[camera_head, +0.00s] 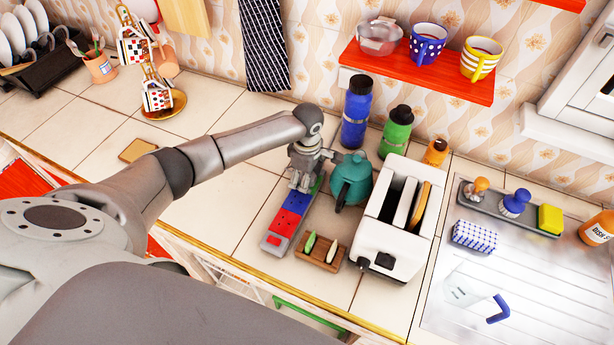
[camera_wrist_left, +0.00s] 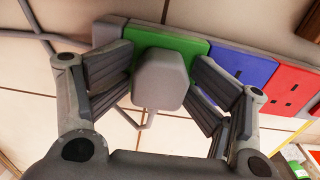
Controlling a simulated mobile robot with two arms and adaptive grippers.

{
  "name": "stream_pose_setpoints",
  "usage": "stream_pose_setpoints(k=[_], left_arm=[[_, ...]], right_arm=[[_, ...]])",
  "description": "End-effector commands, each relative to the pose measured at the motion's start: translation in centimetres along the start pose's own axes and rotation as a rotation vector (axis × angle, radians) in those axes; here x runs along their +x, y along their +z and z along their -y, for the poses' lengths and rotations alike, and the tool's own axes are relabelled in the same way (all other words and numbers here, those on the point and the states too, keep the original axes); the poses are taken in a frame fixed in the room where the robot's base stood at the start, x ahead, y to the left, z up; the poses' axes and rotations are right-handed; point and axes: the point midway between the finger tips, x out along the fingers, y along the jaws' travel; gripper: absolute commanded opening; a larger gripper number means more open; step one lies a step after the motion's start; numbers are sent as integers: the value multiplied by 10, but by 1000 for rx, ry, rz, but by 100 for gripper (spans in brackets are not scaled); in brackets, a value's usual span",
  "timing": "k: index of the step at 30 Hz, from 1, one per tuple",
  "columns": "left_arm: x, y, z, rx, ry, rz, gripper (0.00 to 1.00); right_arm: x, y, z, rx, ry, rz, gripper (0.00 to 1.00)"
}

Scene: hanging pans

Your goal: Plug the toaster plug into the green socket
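The power strip (camera_head: 276,243) lies on the tiled counter left of the white toaster (camera_head: 387,247). The green socket (camera_wrist_left: 205,47) is at its far end, beside blue and red sockets (camera_wrist_left: 290,92). A grey plug (camera_wrist_left: 160,80) sits in front of the green socket and covers part of it. I cannot tell how deep it is seated. My left gripper (camera_head: 304,184) is over the strip's far end. In the left wrist view its fingers (camera_wrist_left: 163,76) are spread on both sides of the plug, with gaps visible. My right gripper is not in view.
A teal teapot-like item (camera_head: 351,180) stands close right of my left gripper. Blue (camera_head: 356,112) and green bottles (camera_head: 397,132) stand behind. A small wooden tray (camera_head: 320,252) lies in front. A red shelf with mugs (camera_head: 418,72) hangs above. The counter to the left is mostly clear.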

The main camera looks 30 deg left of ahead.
Motion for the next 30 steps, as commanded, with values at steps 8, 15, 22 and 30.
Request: stream_pose_setpoints(k=[8,15,22,30], left_arm=[[3,2,4,4,-11,2,62],[-13,2,3,4,-6,3,62],[-52,1,1,2,0,2,62],[-78,0,1,2,-1,1,62]], right_arm=[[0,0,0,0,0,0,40],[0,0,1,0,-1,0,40],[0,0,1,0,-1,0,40],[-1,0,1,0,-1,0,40]])
